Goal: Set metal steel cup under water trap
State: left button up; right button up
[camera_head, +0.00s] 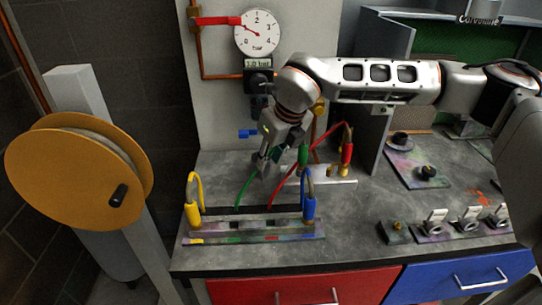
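My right gripper (267,166) reaches down over the bench below the gauge, behind the hose rack. Its fingers are small and dark, and I cannot tell whether they are open or shut. No object shows clearly between them. The water trap (261,107) appears to be the dark bowl under the black regulator (258,82) on the wall panel, partly beside my arm. I cannot make out the steel cup for certain. Small round metal pieces with white tags, one of them here (467,226), stand at the bench's front right. My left gripper is not in view.
The rack (250,238) with yellow and blue hose ends stands at the bench's front left. Green and red hoses cross behind it. A red-handled fitting (347,155) stands right of my gripper. An orange reel (75,175) is left of the bench. Grey bench top (350,225) is clear mid-front.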

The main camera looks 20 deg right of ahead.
jog(key=shift+f, duration=0.1)
jog(key=shift+x, duration=3.85)
grip_shut()
